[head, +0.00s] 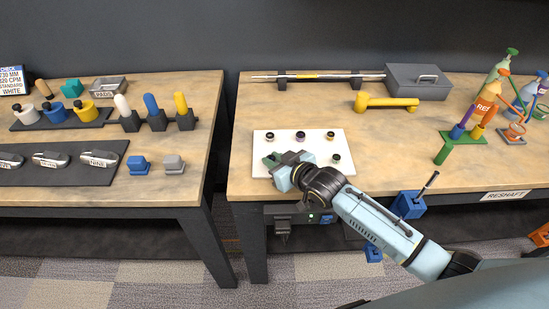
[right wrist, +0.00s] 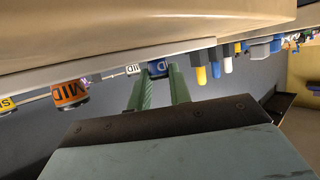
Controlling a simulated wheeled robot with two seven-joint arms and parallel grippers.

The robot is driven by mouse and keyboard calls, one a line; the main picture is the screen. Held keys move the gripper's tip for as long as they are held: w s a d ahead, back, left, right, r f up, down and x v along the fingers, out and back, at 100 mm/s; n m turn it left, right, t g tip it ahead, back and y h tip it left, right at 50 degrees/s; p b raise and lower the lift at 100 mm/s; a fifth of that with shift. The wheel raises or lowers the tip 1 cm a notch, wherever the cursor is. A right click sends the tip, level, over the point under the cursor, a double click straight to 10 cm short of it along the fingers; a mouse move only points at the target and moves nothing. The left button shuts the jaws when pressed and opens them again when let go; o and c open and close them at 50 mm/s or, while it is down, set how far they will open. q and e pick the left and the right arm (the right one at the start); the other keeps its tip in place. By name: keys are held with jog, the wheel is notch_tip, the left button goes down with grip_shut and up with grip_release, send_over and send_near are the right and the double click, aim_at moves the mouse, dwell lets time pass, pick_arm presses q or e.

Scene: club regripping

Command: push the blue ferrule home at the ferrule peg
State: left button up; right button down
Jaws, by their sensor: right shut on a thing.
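My right gripper (head: 272,162) is low at the left part of a white board (head: 312,171) on the right table. The right wrist view shows the green fingers (right wrist: 157,88) spaced apart. My left gripper is not in view.
Behind the board lie a long shaft on a rack (head: 320,76), a yellow mallet (head: 385,102) and a grey box (head: 418,82). A blue holder (head: 409,205) is at the front edge. A gap separates the left table (head: 190,185).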

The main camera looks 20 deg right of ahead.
jog(key=c, duration=1.2)
grip_release()
jog(key=p+v, duration=0.1)
jog(key=v, duration=1.2)
jog(key=shift+s, duration=0.2)
jog(key=shift+d, duration=0.1)
